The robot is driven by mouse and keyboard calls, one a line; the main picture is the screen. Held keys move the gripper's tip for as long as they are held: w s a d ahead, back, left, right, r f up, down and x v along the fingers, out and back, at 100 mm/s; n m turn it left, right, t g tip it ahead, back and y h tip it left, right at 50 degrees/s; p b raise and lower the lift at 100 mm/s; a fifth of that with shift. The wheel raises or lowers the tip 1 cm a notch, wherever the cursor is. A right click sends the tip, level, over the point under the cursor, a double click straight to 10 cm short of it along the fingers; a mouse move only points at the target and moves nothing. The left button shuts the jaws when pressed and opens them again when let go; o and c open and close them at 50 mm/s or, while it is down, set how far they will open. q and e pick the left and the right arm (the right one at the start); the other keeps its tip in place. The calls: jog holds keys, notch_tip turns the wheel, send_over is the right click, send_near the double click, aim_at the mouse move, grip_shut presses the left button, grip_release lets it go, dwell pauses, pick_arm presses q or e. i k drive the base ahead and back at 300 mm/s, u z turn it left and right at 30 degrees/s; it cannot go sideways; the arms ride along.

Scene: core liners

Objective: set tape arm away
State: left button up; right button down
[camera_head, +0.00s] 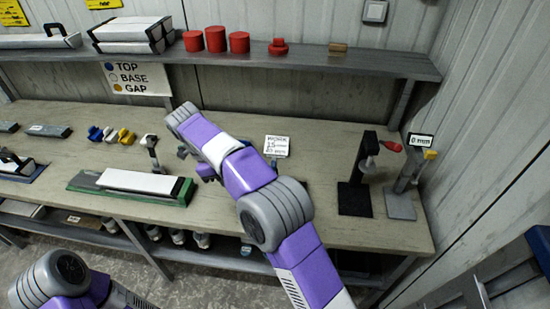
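No part is labelled as the tape arm. A dark upright arm with a pale top (152,152) stands at the back edge of a green tray (82,182), and it may be the tape arm. The tray holds a long white-topped core liner (138,182). My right arm reaches over the bench from the lower right, its wrist just right of the dark arm. Small dark parts show under the wrist, around my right gripper (194,163); its fingers are mostly hidden, so its opening and any hold are unclear. Only part of my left arm shows at the lower left.
A black stand with a red handle (356,199) and a grey stand (401,205) with a "0 mm" display stand at the right. Blue, white and yellow caps (110,134) lie at the left. A small card (276,146) lies behind my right arm. A shelf (330,62) overhangs the back.

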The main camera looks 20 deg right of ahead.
aim_at(274, 159)
jog(key=z, duration=0.55)
jog(key=k, duration=0.6)
jog(key=z, duration=0.7)
jog(key=i, duration=0.6)
jog(key=u, duration=0.65)
jog(key=i, duration=0.75)
jog(key=u, duration=0.8)
